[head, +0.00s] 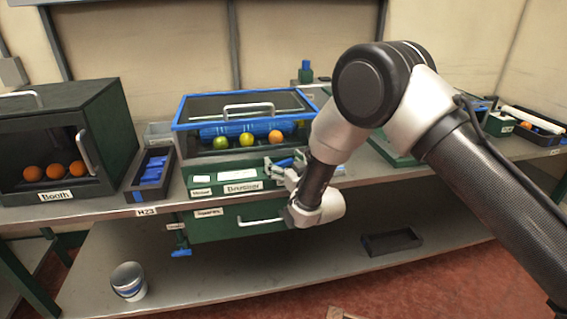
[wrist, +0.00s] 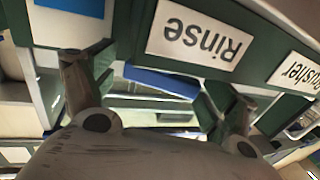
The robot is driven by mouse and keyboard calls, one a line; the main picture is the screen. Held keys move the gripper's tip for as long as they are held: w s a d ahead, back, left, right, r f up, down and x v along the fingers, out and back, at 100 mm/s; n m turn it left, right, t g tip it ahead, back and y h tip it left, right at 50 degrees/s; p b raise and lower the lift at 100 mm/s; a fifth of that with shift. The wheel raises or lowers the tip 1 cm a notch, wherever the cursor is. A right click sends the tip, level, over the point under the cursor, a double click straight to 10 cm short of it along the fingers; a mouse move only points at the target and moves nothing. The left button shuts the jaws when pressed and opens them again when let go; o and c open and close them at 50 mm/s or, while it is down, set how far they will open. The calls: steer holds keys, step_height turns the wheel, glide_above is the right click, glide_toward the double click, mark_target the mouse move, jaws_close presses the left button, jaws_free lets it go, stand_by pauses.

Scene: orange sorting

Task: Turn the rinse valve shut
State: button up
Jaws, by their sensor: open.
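The rinse valve shows as a blue lever (wrist: 162,82) in the wrist view, under a white "Rinse" label (wrist: 200,36) that reads upside down there. In the head view a bit of the blue lever (head: 285,162) shows at the right end of the brusher's green front. My gripper (head: 281,172) is at that front, with its fingers toward the lever. In the wrist view my gripper (wrist: 158,88) is open, one finger on each side of the lever. I cannot tell whether either finger touches it. My wrist hides part of the panel in the head view.
The brusher (head: 178,126) has a blue-framed lid and several fruits inside. A green drawer (head: 215,227) with a silver handle is below. Another blue valve handle (head: 181,252) hangs at its left. A booth (head: 108,101) with oranges stands at left; a bucket (head: 128,281) is on the lower shelf.

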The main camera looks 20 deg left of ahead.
steer(key=v, duration=1.2)
